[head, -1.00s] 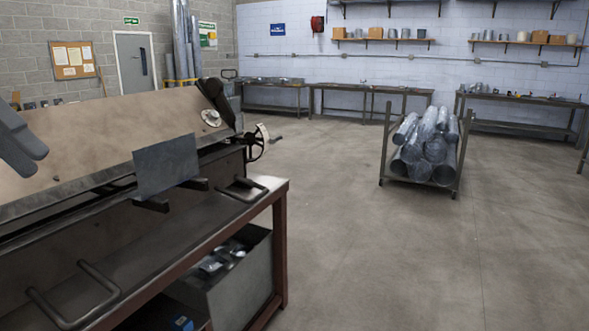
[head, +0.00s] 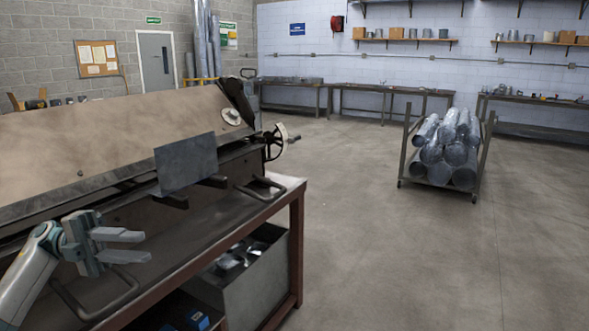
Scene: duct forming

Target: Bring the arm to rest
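My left gripper (head: 146,246) is at the lower left, in front of the sheet-metal bending machine (head: 120,140). Its two grey fingers point right with a clear gap between them, and nothing is held. My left arm comes in from the lower left corner. The fingers appear over the machine's lower front, near a bent bar handle (head: 100,300); I cannot tell the exact distance. A flat grey metal sheet (head: 186,163) stands tilted at the machine's front edge, apart from the gripper. My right gripper is not in view.
A second bar handle (head: 260,189) and a handwheel (head: 275,142) stick out at the machine's right end. A grey bin (head: 243,290) with metal scraps sits beneath. A cart (head: 402,165) of round ducts stands on the right. The floor between is clear.

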